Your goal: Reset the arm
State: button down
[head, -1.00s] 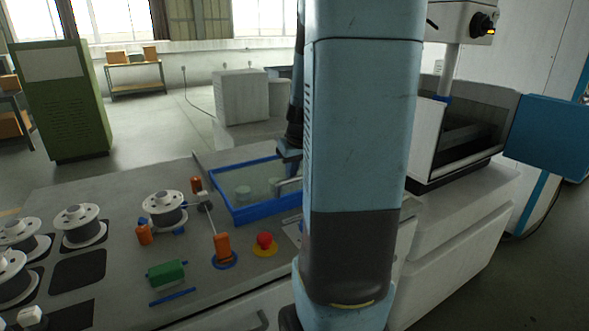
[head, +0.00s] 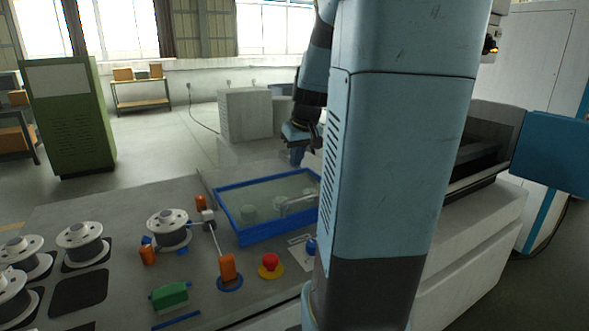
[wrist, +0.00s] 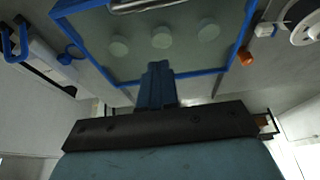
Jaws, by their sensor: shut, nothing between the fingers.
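My gripper (head: 297,157) hangs beyond the far edge of the blue-rimmed tray, partly hidden behind my own arm in the head view. Its blue fingers are together and empty; they show in the wrist view (wrist: 157,86) as one closed block. My arm stands large across the middle right of the head view and covers part of the bench. The blue-rimmed tray (head: 232,237) holds several pale round discs under a clear surface, and its rim also shows in the wrist view (wrist: 222,71).
On the bench are white spools (head: 169,228), an orange post (head: 228,267), a red button (head: 270,262) on a yellow base and a green block (head: 169,295). A white machine with a blue panel (head: 552,152) stands right. A green cabinet (head: 70,117) stands back left. Open floor lies behind the bench.

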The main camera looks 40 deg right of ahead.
jog(key=shift+s+r, duration=0.15)
jog(key=shift+r, duration=0.2)
jog(key=s+a+r, duration=0.1)
jog(key=s+a, duration=0.7)
jog(key=a, duration=0.3)
jog(key=s+a+r+n+t, duration=0.1)
jog(key=s+a, duration=0.8)
jog(key=a, duration=0.2)
jog(key=shift+a+r+y, duration=0.25)
jog(key=shift+r+y, duration=0.05)
jog(key=shift+r, duration=0.1)
jog(key=shift+s, duration=0.15)
